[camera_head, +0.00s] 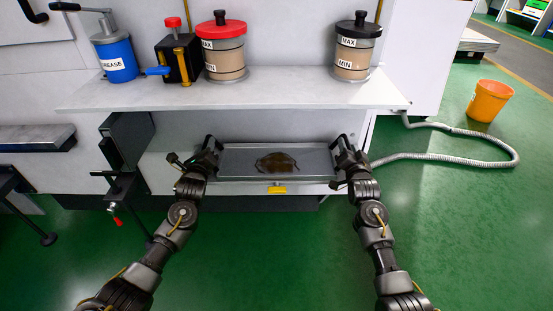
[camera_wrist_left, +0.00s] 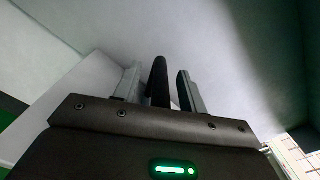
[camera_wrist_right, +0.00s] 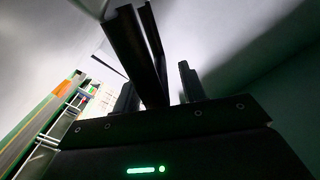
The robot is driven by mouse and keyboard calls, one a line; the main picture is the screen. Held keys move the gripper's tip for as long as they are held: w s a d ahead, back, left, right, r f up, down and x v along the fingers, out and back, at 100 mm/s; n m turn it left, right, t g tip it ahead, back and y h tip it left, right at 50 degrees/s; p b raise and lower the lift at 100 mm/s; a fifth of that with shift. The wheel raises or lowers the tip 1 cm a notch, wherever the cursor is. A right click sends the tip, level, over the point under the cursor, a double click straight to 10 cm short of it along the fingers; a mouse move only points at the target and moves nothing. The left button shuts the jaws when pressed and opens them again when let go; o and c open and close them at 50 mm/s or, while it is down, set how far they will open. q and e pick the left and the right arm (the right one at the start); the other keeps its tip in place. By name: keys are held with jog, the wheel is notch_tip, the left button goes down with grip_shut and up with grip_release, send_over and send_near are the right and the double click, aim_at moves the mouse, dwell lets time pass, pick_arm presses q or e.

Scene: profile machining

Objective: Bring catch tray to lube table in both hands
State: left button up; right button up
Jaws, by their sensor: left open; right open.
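The catch tray (camera_head: 232,161) is a shallow grey metal tray with a dark oily puddle in it. It sits in the open bay under the machine's shelf. My left gripper (camera_head: 206,158) is at its left end and my right gripper (camera_head: 345,160) at its right end. Both are open. In the left wrist view a dark bar (camera_wrist_left: 158,80) stands between the open fingers. In the right wrist view a dark bar (camera_wrist_right: 142,55) rises between the fingers. These look like the tray's handles; contact cannot be told. I cannot identify the lube table for certain.
A light shelf (camera_head: 285,92) overhangs the tray, bearing a blue grease pot (camera_head: 115,62) and clear reservoirs (camera_head: 224,57). A metal-topped stand (camera_head: 36,138) is at left. An orange bucket (camera_head: 488,101) and a grey hose (camera_head: 510,147) are at right. The green floor in front is clear.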

pick_arm(q)
grip_shut()
pick_arm(e)
grip_shut()
dwell(1.0)
pick_arm(q)
jog(key=shift+w+r, duration=0.1)
jog(key=shift+r, duration=0.15)
pick_arm(e)
jog(key=shift+w+r, duration=0.1)
jog(key=shift+r, duration=0.2)
